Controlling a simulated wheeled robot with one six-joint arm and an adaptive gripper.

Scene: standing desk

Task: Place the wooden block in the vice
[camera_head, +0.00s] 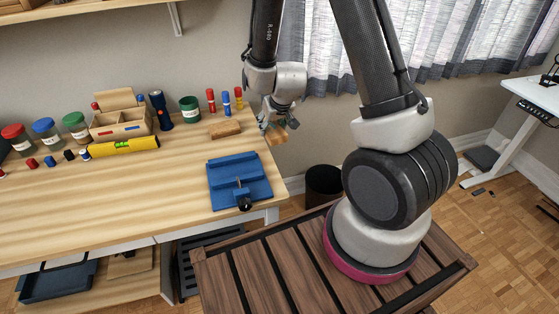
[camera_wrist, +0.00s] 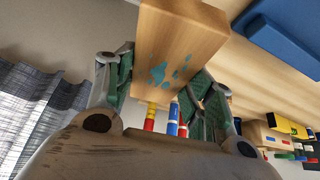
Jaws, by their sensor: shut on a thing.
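The wooden block (camera_head: 277,136) is held in my gripper (camera_head: 272,124), in the air by the right edge of the desk. In the wrist view the light block (camera_wrist: 182,35) with teal paint spots sits between the two green-padded fingers of my gripper (camera_wrist: 168,75), which are shut on it. The blue vice (camera_head: 236,167) lies on the desk's front right corner, in front of and to the left of the block, clear of it. Its dark handle end points to the front. Part of the vice also shows at the upper right of the wrist view (camera_wrist: 285,32).
A brown wooden piece (camera_head: 225,129) lies on the desk (camera_head: 130,205) behind the vice. Red, blue and yellow markers (camera_head: 225,101), a green jar (camera_head: 190,109), a flashlight (camera_head: 160,110) and a yellow level (camera_head: 123,146) stand or lie further back and left. The desk left of the vice is clear.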

